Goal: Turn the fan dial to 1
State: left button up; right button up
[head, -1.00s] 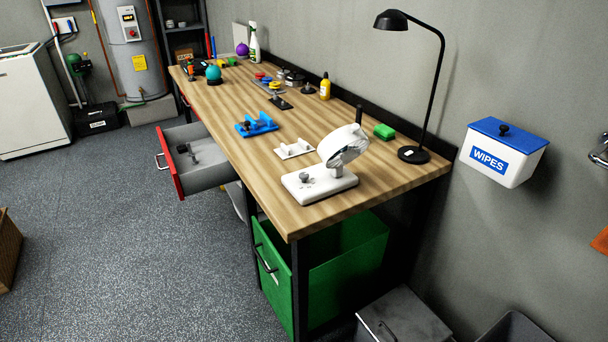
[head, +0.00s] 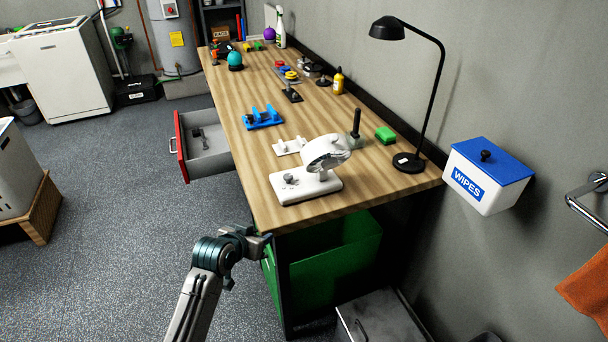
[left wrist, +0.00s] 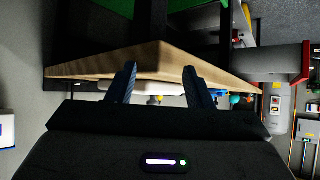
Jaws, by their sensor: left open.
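The white fan (head: 325,152) stands on the wooden workbench (head: 255,150) near its front end, its round head above a flat white base (head: 310,187). The small grey dial (head: 289,179) sits on the left part of the base; its markings are too small to read. My left gripper (head: 264,241) is open and empty, in front of and below the bench's near corner, apart from the fan. In the left wrist view, which looks upside down, the open fingers (left wrist: 158,80) frame the bench edge, with a white shape, probably the fan base, partly hidden behind them.
A white holder (head: 288,147), a blue holder (head: 262,117), a green sponge (head: 385,134) and a black lamp (head: 410,162) are on the bench. The red-fronted drawer (head: 205,155) is open at the left. A green bin (head: 335,255) is under the bench.

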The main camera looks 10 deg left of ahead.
aim_at(288, 176)
pick_arm(q)
jog(key=shift+t+h, duration=0.3)
jog(key=shift+t, duration=0.4)
jog(key=w+r, duration=0.1)
jog(key=r, duration=0.1)
jog(key=w+d+r, duration=0.1)
jog(key=w+r, duration=0.2)
jog(key=shift+d+r, duration=0.25)
jog(key=shift+r, duration=0.1)
jog(key=shift+t, duration=0.7)
jog(key=w, duration=0.4)
jog(key=w+d+p, duration=0.1)
jog(key=w, duration=0.4)
jog(key=w+p, duration=0.1)
jog(key=w, duration=0.4)
jog(key=shift+d+f, duration=0.2)
jog(key=shift+d, duration=0.15)
pick_arm(e)
jog(key=shift+s+d+r, duration=0.1)
jog(key=shift+r, duration=0.5)
jog(key=shift+s+d+r, duration=0.1)
jog(key=shift+r, duration=0.5)
pick_arm(q)
jog(key=shift+s, duration=0.1)
jog(key=c, duration=0.9)
